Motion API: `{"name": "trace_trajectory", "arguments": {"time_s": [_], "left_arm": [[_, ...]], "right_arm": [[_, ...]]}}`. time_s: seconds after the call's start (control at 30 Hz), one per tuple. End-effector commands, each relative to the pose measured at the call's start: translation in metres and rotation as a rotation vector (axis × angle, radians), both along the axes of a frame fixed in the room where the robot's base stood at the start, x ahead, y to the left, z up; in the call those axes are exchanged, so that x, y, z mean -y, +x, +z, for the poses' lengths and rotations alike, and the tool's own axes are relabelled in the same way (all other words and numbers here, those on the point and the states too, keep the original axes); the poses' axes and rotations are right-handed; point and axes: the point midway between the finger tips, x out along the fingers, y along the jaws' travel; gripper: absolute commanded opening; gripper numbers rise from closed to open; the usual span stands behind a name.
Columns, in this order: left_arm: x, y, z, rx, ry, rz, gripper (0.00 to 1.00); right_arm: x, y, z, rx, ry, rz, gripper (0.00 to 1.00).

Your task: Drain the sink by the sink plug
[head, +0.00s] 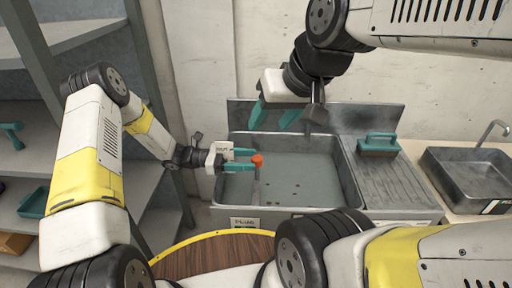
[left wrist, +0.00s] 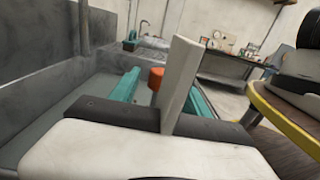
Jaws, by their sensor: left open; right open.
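The sink (head: 345,172) is a grey metal basin with dark specks on its floor. The sink plug has an orange-red knob (head: 257,160) on a thin grey upright stem, near the basin's left side. My left gripper (head: 249,160) is open, its teal fingers pointing right, with the knob between or just beyond their tips. In the left wrist view the orange knob (left wrist: 156,78) shows between the two teal fingers, partly hidden by a grey upright plate; contact cannot be told. My right gripper (head: 273,119) is open and empty above the back left of the sink.
A teal-handled block (head: 378,144) sits on the ribbed drainboard (head: 390,180) right of the basin. A second small sink with a tap (head: 492,132) is at far right. Grey shelves (head: 70,175) stand at left. A yellow-edged round wooden top (head: 215,252) is in front.

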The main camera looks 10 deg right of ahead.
Motion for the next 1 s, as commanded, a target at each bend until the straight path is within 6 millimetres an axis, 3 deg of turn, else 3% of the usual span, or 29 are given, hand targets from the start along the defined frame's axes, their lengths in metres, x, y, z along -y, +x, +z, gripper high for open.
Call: {"name": "trace_trajectory", "arguments": {"time_s": [0.33, 0.73, 1.0], "left_arm": [[0.052, -0.016, 0.000, 0.000, 0.001, -0.004, 0.55], [0.061, -0.018, 0.000, 0.001, 0.001, -0.002, 0.55], [0.061, -0.018, 0.000, 0.002, 0.002, -0.002, 0.04]], "right_arm": [[0.000, 0.000, 0.000, 0.000, 0.000, 0.000, 0.52], [0.000, 0.000, 0.000, 0.000, 0.000, 0.000, 0.52], [0.000, 0.000, 0.000, 0.000, 0.000, 0.000, 0.52]]}}
